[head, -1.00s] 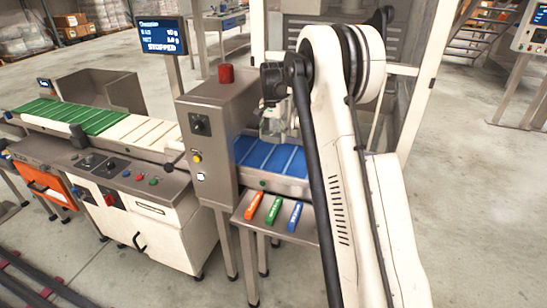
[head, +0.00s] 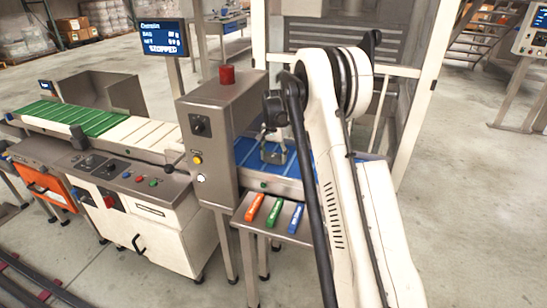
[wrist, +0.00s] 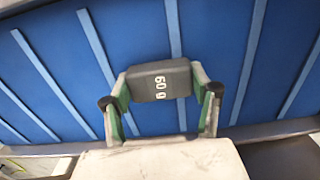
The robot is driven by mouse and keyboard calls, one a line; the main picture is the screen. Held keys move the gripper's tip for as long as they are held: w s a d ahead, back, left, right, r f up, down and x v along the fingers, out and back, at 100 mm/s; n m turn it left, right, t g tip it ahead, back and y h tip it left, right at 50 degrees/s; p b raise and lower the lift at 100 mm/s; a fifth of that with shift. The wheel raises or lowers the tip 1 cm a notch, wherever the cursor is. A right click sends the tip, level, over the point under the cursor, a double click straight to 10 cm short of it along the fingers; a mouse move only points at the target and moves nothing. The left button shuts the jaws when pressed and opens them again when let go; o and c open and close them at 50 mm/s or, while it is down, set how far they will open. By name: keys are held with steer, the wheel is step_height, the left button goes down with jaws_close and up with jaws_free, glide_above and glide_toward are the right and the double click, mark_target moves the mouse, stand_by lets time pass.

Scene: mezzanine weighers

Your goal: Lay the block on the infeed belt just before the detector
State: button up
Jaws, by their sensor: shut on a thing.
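A dark grey block marked "60 g" (wrist: 160,82) is between the green-padded fingers of my gripper (wrist: 160,92) in the wrist view. My gripper is shut on it. In the head view my gripper (head: 273,152) is over the blue infeed belt (head: 250,150), just right of the detector cabinet (head: 208,140). The blue slatted belt (wrist: 130,40) fills most of the wrist view behind the block. I cannot tell whether the block touches the belt.
A small shelf (head: 240,222) in front of the belt holds orange (head: 255,207), green (head: 274,212) and blue (head: 296,217) bars. A red beacon (head: 227,74) tops the detector cabinet. A screen (head: 161,37) reads "STOPPED". A green and white belt (head: 85,116) runs left.

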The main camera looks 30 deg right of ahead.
steer(key=shift+f, duration=0.2)
steer(key=o, duration=1.2)
steer(key=shift+r, duration=0.1)
steer(key=shift+c, duration=0.2)
